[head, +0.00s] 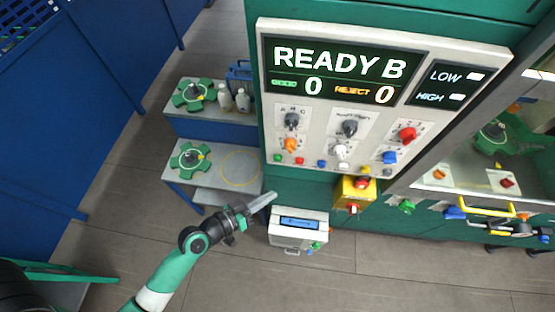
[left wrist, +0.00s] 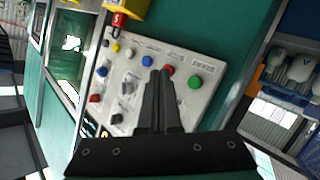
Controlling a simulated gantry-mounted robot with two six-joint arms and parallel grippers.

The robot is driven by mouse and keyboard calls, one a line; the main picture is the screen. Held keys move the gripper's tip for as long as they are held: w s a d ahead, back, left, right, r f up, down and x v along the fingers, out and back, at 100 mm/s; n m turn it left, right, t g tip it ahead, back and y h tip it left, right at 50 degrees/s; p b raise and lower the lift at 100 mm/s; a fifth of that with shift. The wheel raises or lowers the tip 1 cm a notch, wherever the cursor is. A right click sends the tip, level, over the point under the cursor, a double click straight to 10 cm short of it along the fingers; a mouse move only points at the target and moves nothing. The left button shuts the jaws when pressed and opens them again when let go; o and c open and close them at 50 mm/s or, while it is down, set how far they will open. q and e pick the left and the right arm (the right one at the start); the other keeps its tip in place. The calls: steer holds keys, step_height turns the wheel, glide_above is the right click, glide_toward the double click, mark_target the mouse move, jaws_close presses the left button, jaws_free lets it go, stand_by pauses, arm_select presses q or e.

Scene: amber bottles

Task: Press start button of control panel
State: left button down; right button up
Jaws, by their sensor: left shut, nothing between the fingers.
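The control panel (head: 330,130) is a pale board on the green machine front, with a screen (head: 335,72) reading READY B above knobs and buttons. A small green button (head: 277,157) sits at its lower left. In the left wrist view the panel appears turned over, and the green button (left wrist: 195,82) is beside a label that seems to read START. A red button (left wrist: 168,70) is next to it. My left gripper (head: 272,197) is shut and empty, below the green button. In the left wrist view its closed fingertips (left wrist: 160,72) overlap the panel near the red button; contact cannot be told.
A yellow box (head: 345,191) with a red button juts out below the panel. A white device (head: 297,240) with a blue screen stands beneath. Grey shelves (head: 215,160) at the left hold green fixtures and white bottles (head: 242,100). The floor in front is clear.

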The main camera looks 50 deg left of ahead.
mark_target(278, 159)
arm_select(q)
steer(key=w+a+b, duration=0.2)
steer(key=w+a, duration=0.3)
steer(key=w, duration=0.2)
steer(key=shift+a, duration=0.3)
stand_by(1.9)
steer(key=shift+w+a+b, duration=0.25)
steer(key=shift+w+b, duration=0.05)
steer(key=shift+b, duration=0.05)
